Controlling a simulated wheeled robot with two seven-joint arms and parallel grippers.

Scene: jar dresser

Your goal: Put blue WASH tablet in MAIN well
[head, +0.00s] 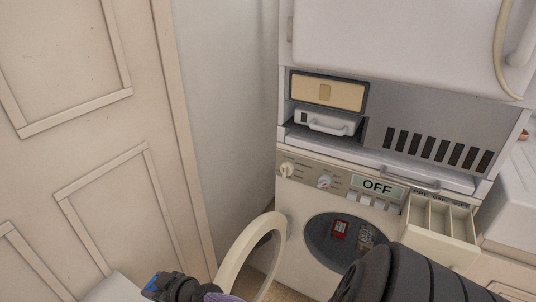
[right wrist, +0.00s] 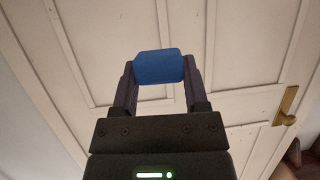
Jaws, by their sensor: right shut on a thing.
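The blue tablet (right wrist: 159,68) is held between the fingertips of my right gripper (right wrist: 159,84), in front of the door. In the head view the blue tablet (head: 153,283) shows at the lower left, partly hidden by the dark gripper (head: 165,288). The washer's dispenser drawer (head: 466,246) is pulled out at the right. It has three open wells side by side, and the middle well (head: 438,217) looks empty. Small labels above the wells are hard to read. The tablet is far to the left of the drawer. My left gripper is not in view.
The washer's round door (head: 232,258) stands open to the left of its opening. A red box (head: 340,229) shows inside the drum. A panel reads OFF (head: 377,187). My dark right arm covers the lower right. A white cabinet (head: 405,40) overhangs above.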

